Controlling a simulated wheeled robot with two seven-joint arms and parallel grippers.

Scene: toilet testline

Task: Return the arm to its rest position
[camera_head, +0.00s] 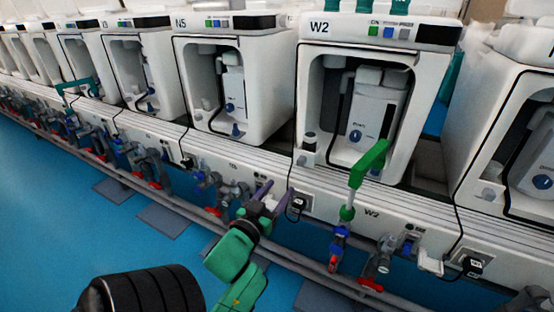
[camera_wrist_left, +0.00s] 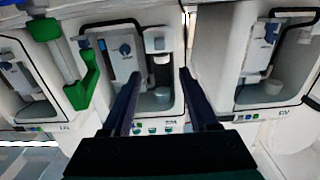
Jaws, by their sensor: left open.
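My left arm is green and reaches up from the bottom of the head view. Its gripper (camera_head: 268,192) has two thin dark purple fingers, which stand apart with nothing between them. The gripper is in front of the white test line, left of the station marked W2 (camera_head: 318,28) and near the row of valves. In the left wrist view the fingers (camera_wrist_left: 160,78) are spread and empty, with station openings behind them. That view looks upside down. My right gripper is not in view.
A green L-shaped pipe (camera_head: 368,165) stands upright at W2, right of my gripper; a green piece also shows in the wrist view (camera_wrist_left: 78,90). Valves with red handles (camera_head: 370,284) and a grey rail (camera_head: 310,268) run along the front. The blue floor (camera_head: 60,220) is open at left.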

